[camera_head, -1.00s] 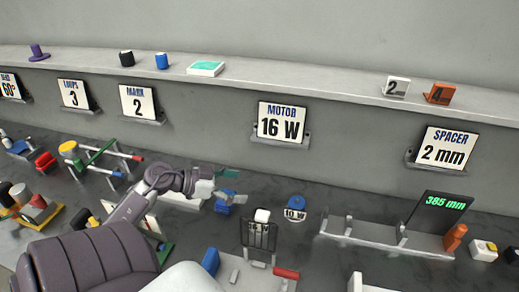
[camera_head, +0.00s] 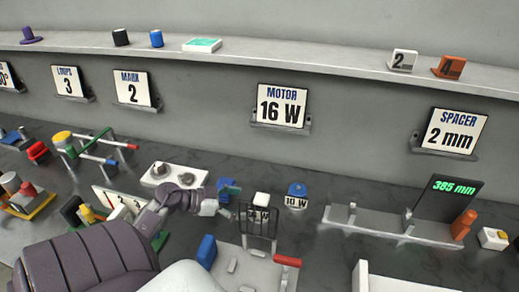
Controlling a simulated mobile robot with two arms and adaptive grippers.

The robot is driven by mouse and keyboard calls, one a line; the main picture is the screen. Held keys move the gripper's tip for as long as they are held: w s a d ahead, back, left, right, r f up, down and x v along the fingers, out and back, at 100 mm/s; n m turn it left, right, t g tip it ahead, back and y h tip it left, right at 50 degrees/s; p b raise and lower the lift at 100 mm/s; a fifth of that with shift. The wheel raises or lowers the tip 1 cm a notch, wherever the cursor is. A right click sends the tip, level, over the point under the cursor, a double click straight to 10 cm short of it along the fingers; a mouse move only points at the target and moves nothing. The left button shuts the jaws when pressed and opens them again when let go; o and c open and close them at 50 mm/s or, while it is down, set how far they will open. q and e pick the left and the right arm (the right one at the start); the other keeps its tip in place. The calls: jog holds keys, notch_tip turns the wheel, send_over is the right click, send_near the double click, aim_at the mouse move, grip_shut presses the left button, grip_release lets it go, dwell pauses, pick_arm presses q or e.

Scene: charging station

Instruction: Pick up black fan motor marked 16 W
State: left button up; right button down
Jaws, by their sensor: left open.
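The fan motor marked 16 W (camera_head: 262,199) stands on the dark bench right of the picture's centre-left. Its pale top shows, and its label is partly hidden behind a thin black wire frame. A blue motor marked 10 W (camera_head: 297,192) stands just to its right. My left gripper (camera_head: 228,209) is open and empty, left of the 16 W motor and close to a small blue part (camera_head: 229,187). The fingers are small and partly blurred against the bench. I cannot tell the exact gap to the motor. My right gripper is not in view.
A pale fixture with a blue block (camera_head: 207,252) and a red handle (camera_head: 287,261) lies in front of the motor. A grey rail stand with a 385 mm display (camera_head: 453,187) is at right. The MOTOR 16 W sign (camera_head: 282,106) hangs behind.

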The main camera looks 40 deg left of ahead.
pick_arm(q)
jog(key=x, duration=0.7)
jog(key=shift+w+r, duration=0.1)
jog(key=shift+r, duration=0.1)
jog(key=shift+r, duration=0.1)
jog(key=c, duration=1.5)
